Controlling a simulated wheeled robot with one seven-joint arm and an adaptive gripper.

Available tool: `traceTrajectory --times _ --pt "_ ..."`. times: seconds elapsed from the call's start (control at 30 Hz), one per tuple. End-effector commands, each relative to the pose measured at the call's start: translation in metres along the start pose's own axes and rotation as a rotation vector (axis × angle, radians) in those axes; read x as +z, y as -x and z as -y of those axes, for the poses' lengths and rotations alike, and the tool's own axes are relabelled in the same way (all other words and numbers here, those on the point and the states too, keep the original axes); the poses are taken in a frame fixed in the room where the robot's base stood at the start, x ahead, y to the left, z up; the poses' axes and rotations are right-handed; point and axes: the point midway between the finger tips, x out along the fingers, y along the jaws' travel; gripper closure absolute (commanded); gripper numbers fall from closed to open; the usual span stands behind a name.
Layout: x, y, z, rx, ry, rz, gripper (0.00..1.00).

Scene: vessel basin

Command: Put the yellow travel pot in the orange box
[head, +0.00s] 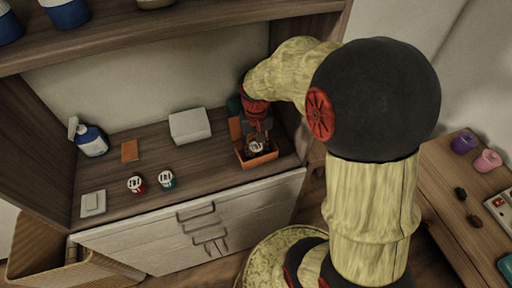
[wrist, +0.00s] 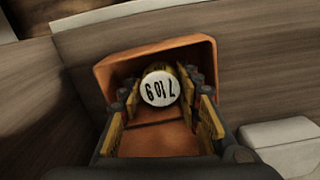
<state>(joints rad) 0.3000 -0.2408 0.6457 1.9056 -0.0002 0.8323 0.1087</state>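The yellow travel pot (wrist: 160,87) has a white lid with dark characters on it. It stands between the fingers of my gripper (wrist: 161,92), at the far ends of the finger pads, with its lid toward the wrist camera. The fingers appear closed on its sides. The lid also shows in the head view (head: 256,147), just under my gripper (head: 258,132). The orange box (wrist: 155,49) surrounds the pot and the fingertips. In the head view the box (head: 262,160) sits at the right end of the counter. Whether the pot touches the box floor is hidden.
A red pot (head: 136,184) and a teal pot (head: 166,179) stand left on the counter. A white box (head: 190,126), an orange block (head: 130,151), a blue bottle (head: 91,140) and a white square item (head: 93,203) are also there. The cabinet's side wall is close right of the box.

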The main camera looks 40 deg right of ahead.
Motion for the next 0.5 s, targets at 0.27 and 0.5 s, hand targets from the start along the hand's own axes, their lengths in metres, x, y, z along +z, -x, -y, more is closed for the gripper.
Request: traceTrajectory --times 0.27,0.5 --pt "0.0000 0.0001 0.0000 0.000 0.000 0.000 0.50" --pt "0.0000 0.0002 0.0000 0.000 0.000 0.000 0.49"
